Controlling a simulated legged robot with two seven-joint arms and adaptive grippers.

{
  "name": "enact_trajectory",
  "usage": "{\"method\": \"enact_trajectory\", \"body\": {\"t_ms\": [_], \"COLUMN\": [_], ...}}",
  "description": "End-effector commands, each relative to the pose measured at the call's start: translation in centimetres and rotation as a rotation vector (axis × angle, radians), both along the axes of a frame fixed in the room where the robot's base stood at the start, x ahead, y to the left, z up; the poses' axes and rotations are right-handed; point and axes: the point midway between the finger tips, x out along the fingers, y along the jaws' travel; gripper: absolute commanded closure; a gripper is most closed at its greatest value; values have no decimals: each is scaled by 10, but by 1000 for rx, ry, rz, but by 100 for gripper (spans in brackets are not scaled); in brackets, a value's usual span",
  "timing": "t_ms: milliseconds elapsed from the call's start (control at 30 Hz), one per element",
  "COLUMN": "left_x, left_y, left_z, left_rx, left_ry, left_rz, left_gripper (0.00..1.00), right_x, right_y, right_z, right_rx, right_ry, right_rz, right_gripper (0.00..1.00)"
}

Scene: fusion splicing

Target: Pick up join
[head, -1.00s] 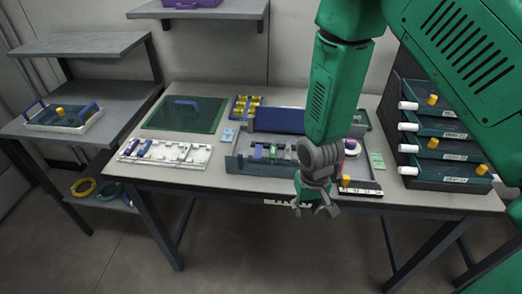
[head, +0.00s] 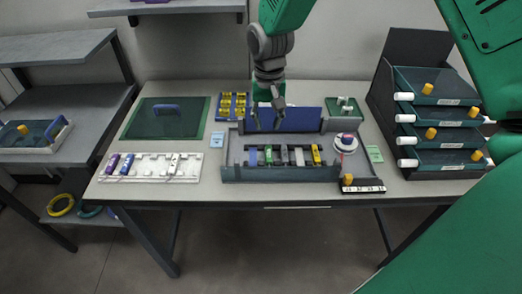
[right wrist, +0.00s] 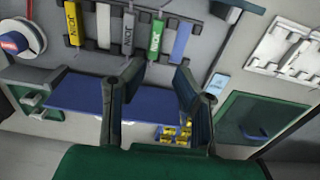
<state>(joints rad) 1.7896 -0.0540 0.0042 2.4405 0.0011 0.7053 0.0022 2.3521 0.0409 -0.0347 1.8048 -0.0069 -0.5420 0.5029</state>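Several slim coloured bars lie side by side in the grey tray (head: 232,170) at the table's middle. They include a green bar (head: 269,154), a grey one (head: 284,155) and a yellow one (head: 316,154). In the right wrist view the yellow (right wrist: 72,28), grey (right wrist: 128,32) and green (right wrist: 156,38) bars carry lettering that seems to read JOIN; a plain blue-grey bar (right wrist: 182,42) lies beside the green one. My right gripper (head: 266,126) is open and empty, above the rear of the tray near the blue panel (head: 300,119). Its parted fingers also show in the right wrist view (right wrist: 152,88). My left gripper is not in view.
A white rack (head: 190,168) and a green mat (head: 145,120) lie to the left. A yellow-filled blue tray (head: 246,100) is behind. A white spool (head: 346,143) and a black strip (head: 370,187) are right of the tray. Stacked drawers (head: 440,135) stand far right.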

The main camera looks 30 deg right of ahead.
Motion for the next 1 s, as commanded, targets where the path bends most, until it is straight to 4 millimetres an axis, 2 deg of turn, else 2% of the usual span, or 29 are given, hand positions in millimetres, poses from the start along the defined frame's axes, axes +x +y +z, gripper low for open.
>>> {"method": "enact_trajectory", "body": {"t_ms": [100, 300, 533, 800, 1000], "left_x": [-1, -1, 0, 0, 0], "left_y": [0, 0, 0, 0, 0], "left_z": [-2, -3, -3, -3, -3], "left_rx": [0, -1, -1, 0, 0], "left_ry": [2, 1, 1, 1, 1], "left_rz": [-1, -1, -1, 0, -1], "left_gripper": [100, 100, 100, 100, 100], "right_x": [-1, 1, 1, 3, 3], "right_y": [-3, -1, 3, 2, 0], "right_z": [-29, -62, -77, -117, -125], "right_rx": [4, 0, -4, 0, 4], "right_ry": [6, 4, 3, 4, 2], "right_rz": [-1, 0, 2, 0, 0], "right_gripper": [74, 74, 74, 74, 74]}}
